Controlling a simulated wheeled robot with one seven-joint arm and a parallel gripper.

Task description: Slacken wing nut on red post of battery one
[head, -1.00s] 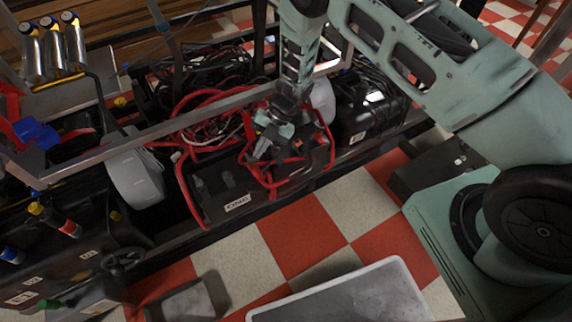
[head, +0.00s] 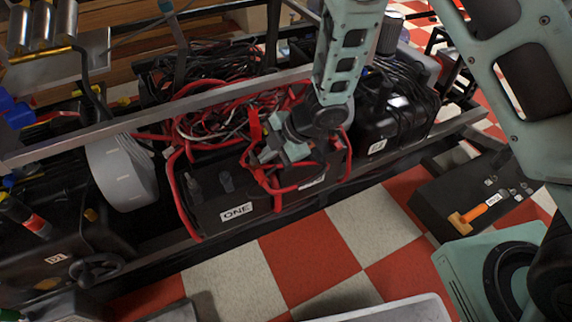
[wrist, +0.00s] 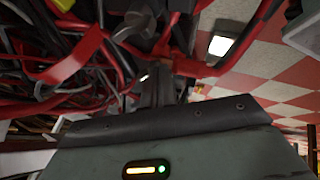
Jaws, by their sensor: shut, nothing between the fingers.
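Battery one (head: 207,217) is a black case with a white ONE label (head: 236,212) on its front, low in the metal frame. My gripper (head: 262,158) is over the battery's top, right of its middle, among red cables (head: 180,190). In the wrist view my dark fingers (wrist: 157,88) are together and empty, pointing in among red cables. A grey metal piece (wrist: 140,14) shows just beyond them; I cannot tell whether it is the wing nut. The red post and its nut cannot be made out in the head view, where cables and my gripper cover that area.
A metal rail (head: 130,122) crosses behind the battery. A tangle of wires (head: 200,75) lies behind it. A black case (head: 392,120) stands to the right and a white cylinder (head: 122,172) to the left. Checkered floor is open in front.

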